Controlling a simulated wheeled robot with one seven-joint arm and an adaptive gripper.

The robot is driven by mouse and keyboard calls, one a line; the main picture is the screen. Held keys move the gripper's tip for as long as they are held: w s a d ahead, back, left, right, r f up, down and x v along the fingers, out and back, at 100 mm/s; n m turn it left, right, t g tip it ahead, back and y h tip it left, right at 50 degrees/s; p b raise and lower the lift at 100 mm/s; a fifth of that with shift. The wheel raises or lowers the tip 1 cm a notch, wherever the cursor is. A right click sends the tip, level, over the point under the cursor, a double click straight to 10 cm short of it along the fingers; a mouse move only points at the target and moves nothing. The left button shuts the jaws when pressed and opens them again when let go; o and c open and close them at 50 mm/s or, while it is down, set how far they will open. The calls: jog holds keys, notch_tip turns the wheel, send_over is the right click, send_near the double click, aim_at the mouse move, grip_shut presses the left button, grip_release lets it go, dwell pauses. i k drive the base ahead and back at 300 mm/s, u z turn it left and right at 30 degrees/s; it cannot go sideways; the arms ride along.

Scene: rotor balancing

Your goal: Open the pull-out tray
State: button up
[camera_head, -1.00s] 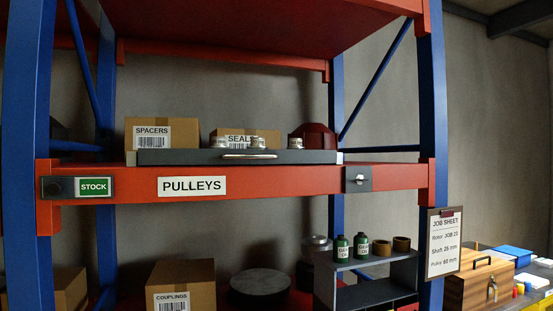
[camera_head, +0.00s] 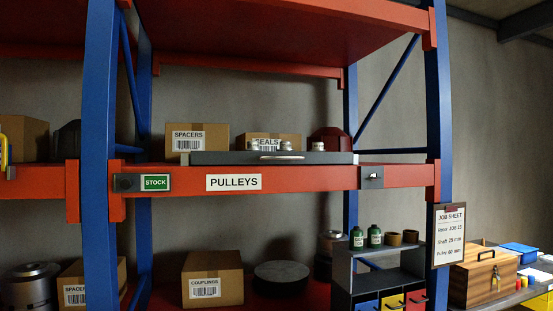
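The pull-out tray (camera_head: 220,159) is a flat dark grey tray on the red shelf beam, above the PULLEYS label (camera_head: 233,182). It has a pale bar handle (camera_head: 281,157) on its front. Several silver metal pulleys (camera_head: 318,146) stand on it. The tray's front lies about flush along the beam, and it looks pushed in. A small latch plate with a knob (camera_head: 371,176) is on the beam to the right of the tray. My gripper is not in view.
Boxes marked SPACERS (camera_head: 196,140) and SEALS (camera_head: 268,143) stand behind the tray. Blue rack posts (camera_head: 97,130) flank the bay. Below are a COUPLINGS box (camera_head: 212,279) and a grey organiser (camera_head: 345,285) with coloured drawers. A job sheet (camera_head: 449,235) hangs at the right, beside a bench with a wooden box (camera_head: 484,276).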

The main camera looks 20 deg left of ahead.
aim_at(217, 158)
jog(key=u, duration=0.5)
jog(key=i, duration=0.9)
jog(key=z, duration=0.45)
